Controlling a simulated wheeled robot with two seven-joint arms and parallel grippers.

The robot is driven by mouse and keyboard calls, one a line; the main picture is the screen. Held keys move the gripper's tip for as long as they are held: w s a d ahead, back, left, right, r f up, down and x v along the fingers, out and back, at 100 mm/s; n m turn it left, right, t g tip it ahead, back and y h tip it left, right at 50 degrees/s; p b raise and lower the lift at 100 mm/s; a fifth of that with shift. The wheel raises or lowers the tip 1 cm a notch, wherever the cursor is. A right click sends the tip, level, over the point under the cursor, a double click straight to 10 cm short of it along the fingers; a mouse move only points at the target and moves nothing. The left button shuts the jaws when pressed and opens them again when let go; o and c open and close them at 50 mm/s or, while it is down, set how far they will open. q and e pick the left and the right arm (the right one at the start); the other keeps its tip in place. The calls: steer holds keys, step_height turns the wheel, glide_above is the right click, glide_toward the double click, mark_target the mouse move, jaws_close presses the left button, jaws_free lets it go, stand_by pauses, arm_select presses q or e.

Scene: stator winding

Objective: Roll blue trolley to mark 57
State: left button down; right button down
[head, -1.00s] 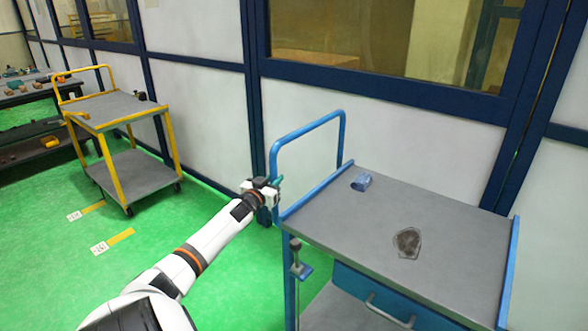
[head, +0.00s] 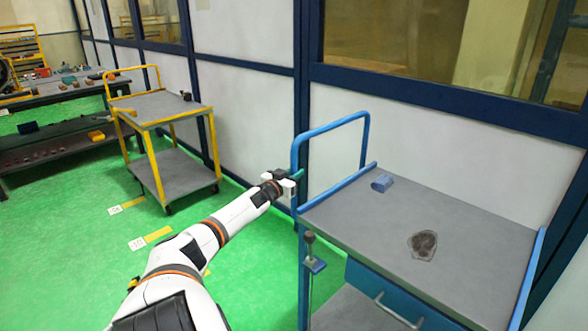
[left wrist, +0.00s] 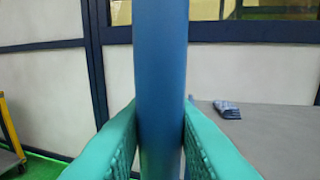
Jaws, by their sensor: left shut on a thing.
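The blue trolley (head: 350,215) stands at the right of the head view, with a grey top, a blue frame and a drawer. Its blue push handle (head: 330,126) rises at its left end. My left gripper (head: 294,177) is at the near upright of that handle. In the left wrist view the teal fingers (left wrist: 158,140) are shut around the blue handle tube (left wrist: 161,70). Floor mark cards lie to the left: one with a yellow strip (head: 137,243) and another farther back (head: 115,210). Their numbers are too small to read. My right gripper does not show.
A yellow trolley (head: 172,107) stands behind the marks, near the wall. A dark workbench (head: 60,92) is at the far left. A blue packet (head: 382,183) and a dark stained patch (head: 422,244) are on the blue trolley's top. Green floor (head: 70,270) is clear at the left.

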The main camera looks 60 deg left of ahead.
arm_select(q)
steer(key=shift+s+a, duration=0.1)
steer(key=shift+a, duration=0.05)
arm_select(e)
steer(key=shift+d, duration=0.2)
arm_select(q)
steer(key=c, duration=1.7)
jaws_free()
steer(key=shift+r, duration=0.1)
steer(key=o, duration=0.3)
steer(key=shift+o, duration=0.7)
steer(key=shift+a+f, duration=0.2)
steer(key=shift+d, duration=0.1)
